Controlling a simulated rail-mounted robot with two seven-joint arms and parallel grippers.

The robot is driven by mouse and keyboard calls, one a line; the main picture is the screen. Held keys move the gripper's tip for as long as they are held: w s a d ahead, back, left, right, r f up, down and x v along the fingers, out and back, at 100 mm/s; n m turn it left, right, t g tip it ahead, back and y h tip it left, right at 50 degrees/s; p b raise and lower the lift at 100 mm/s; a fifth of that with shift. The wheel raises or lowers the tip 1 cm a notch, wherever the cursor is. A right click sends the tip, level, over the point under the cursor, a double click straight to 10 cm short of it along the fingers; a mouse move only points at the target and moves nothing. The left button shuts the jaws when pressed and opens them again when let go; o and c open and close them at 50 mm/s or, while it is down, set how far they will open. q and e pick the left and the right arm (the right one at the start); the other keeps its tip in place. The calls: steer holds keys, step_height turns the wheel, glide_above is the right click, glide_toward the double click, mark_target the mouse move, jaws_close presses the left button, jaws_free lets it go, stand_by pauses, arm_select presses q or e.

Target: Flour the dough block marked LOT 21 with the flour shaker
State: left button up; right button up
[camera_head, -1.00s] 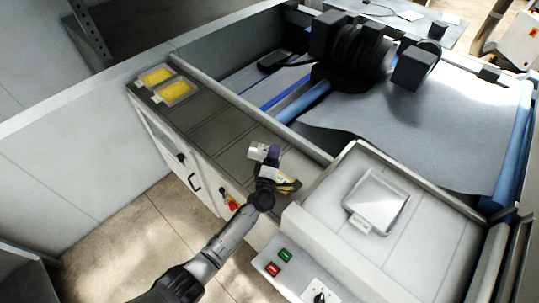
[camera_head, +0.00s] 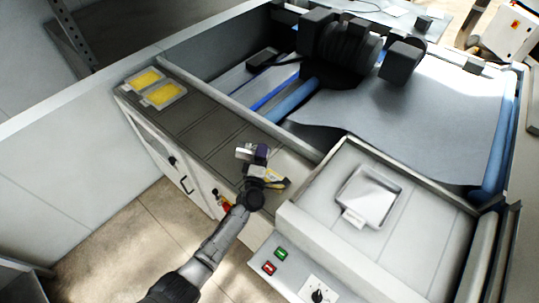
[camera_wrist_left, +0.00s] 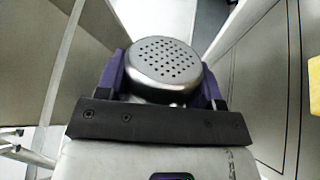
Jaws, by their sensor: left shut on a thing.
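My left gripper (camera_head: 257,158) is shut on the flour shaker (camera_head: 243,153), over the grey counter strip at the middle. In the left wrist view the shaker's round metal lid (camera_wrist_left: 165,62), full of small holes, shows between the purple fingers. Two yellow blocks in pale trays, one (camera_head: 143,79) behind the other (camera_head: 164,95), lie at the strip's far left end, well away from the gripper. A pale tray-like piece with a small tag (camera_head: 368,198) lies on the white table at right. I cannot read LOT 21 anywhere. My right gripper is out of view.
The roller sheeter (camera_head: 340,45) and its grey sheet (camera_head: 420,115) fill the back right. A yellow and black item (camera_head: 277,183) shows partly behind my gripper. A raised rim (camera_head: 310,180) bounds the white table. The strip between gripper and yellow blocks is clear.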

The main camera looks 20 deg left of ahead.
arm_select(q)
steer(key=shift+a, duration=0.15)
steer(key=shift+d, duration=0.2)
steer(key=shift+d, duration=0.3)
steer(key=d, duration=0.1)
steer(key=w+d, duration=0.1)
steer(key=d, duration=0.1)
steer(key=shift+d, duration=0.2)
steer(key=shift+s+a, duration=0.1)
steer(key=shift+s+a, duration=0.1)
steer(key=shift+a, duration=0.5)
steer(key=shift+s+a, duration=0.2)
steer(key=shift+a, duration=0.55)
steer(key=shift+s+a, duration=0.15)
steer(key=shift+a, duration=0.6)
